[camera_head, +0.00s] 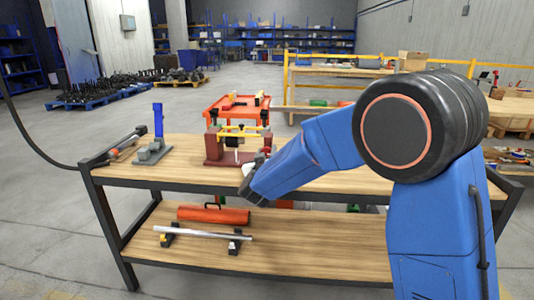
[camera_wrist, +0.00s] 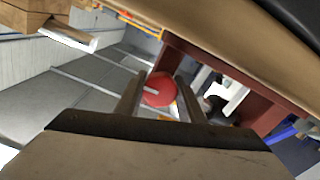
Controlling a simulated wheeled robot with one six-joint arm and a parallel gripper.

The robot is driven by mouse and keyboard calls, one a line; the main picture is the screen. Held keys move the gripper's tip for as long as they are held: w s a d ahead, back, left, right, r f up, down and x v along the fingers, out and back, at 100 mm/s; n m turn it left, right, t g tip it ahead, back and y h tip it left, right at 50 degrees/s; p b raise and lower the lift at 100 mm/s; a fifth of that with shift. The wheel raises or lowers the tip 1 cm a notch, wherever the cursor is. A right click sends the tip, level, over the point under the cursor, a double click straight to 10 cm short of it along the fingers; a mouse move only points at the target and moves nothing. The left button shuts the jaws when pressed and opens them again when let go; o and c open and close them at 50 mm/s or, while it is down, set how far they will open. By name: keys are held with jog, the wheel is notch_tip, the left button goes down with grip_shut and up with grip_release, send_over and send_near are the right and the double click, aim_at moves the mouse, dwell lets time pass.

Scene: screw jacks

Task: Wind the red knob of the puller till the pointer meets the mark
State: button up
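The puller (camera_head: 214,146), a dark red frame with a yellow bar on top, stands on the workbench (camera_head: 185,175). In the wrist view its dark red frame (camera_wrist: 205,58) runs across the upper right. The round red knob (camera_wrist: 160,84), with a pale line on its face, sits between the two fingers of my gripper (camera_wrist: 160,92). A finger stands close on each side of it; I cannot tell whether they press on it. In the head view my gripper (camera_head: 250,182) is at the puller's right front, and the knob is hidden. I cannot make out the pointer or mark.
A grey stand with a blue post (camera_head: 158,120) is left on the bench. The lower shelf holds a red-orange case (camera_head: 213,215) and a metal bar (camera_head: 204,233) on blocks. An orange cart (camera_head: 236,107) stands behind. The bench between stand and puller is clear.

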jog(key=shift+m, duration=0.3)
jog(key=shift+m, duration=2.6)
jog(key=o, duration=1)
jog(key=shift+o, duration=0.2)
jog(key=shift+s, duration=0.1)
jog(key=s, duration=1.7)
jog(key=shift+a, duration=0.3)
jog(key=shift+s, duration=0.1)
